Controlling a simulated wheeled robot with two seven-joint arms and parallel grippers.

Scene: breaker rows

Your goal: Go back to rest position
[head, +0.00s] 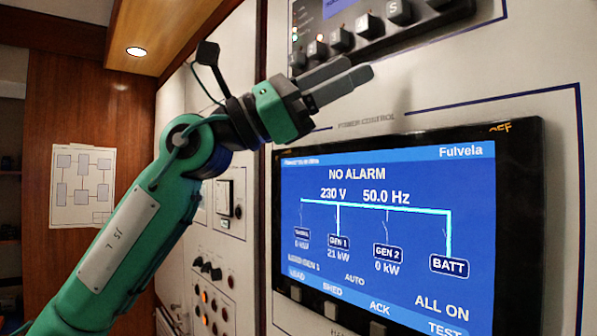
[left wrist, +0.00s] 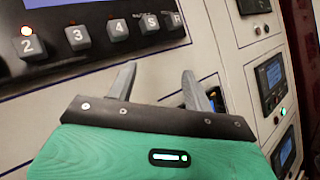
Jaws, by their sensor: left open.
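My left arm comes in from the left in the head view, with its left gripper (head: 345,84) raised in front of the panel. The two grey fingers point right and up, and nothing is seen between them. In the left wrist view the left gripper (left wrist: 157,84) shows its fingers spread apart and empty. The fingers overlap the panel just below a row of buttons (head: 340,40); whether they touch it cannot be told. The row also shows in the left wrist view (left wrist: 103,36). My right gripper is in neither view.
A large blue screen (head: 385,235) reading NO ALARM sits below the gripper. Smaller knobs and buttons (head: 208,268) are on the panel behind my left arm. A wooden wall (head: 110,130) with a paper diagram (head: 83,188) stands at left, under a ceiling lamp (head: 136,51).

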